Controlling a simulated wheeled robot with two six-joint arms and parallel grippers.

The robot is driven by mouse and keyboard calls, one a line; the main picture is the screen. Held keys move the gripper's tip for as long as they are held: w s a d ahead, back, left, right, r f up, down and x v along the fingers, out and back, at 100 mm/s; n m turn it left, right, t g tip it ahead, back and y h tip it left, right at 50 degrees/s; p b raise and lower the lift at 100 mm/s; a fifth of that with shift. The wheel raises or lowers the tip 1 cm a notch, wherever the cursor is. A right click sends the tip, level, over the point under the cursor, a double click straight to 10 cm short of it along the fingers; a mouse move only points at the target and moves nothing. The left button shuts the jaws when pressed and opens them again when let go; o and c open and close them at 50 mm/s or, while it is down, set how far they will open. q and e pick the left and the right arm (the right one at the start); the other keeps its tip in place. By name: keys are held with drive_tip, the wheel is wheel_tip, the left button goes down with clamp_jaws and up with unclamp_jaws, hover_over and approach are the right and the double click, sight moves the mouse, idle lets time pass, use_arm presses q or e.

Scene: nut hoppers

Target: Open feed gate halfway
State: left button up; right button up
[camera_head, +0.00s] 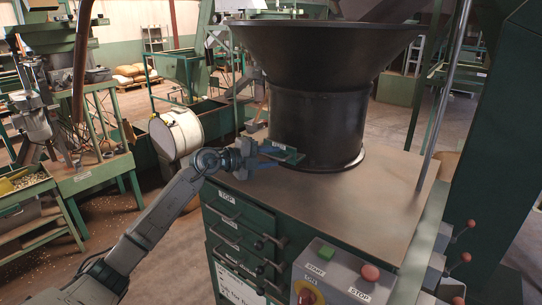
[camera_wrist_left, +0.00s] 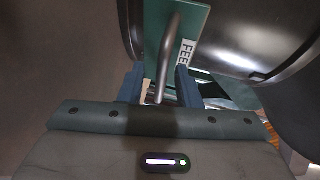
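The black hopper (camera_head: 318,110) stands on the brown machine top. The feed gate (camera_head: 291,156) is a small green plate low on its left side; how far it is open I cannot tell. In the left wrist view the gate (camera_wrist_left: 157,35) has a bent metal handle (camera_wrist_left: 169,55) and a partly hidden label starting "FEE". My left gripper (camera_head: 268,153) is at the gate. In the wrist view its blue fingers (camera_wrist_left: 160,84) stand apart on either side of the handle, with visible gaps. My right gripper is not in view.
The machine top (camera_head: 390,188) is clear in front of the hopper. A control box (camera_head: 340,280) with START and STOP buttons sits at its front. Handles (camera_head: 255,243) stick out from the green front panel. A thin metal post (camera_head: 445,100) rises at the right. A white drum (camera_head: 177,133) stands behind my left arm.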

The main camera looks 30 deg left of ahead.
use_arm(q)
drive_tip(key=shift+w+d, duration=0.1)
drive_tip(key=shift+w, duration=0.05)
clamp_jaws()
drive_tip(key=shift+s+f, duration=0.15)
drive_tip(key=shift+s, duration=1.95)
drive_tip(key=shift+w, duration=0.1)
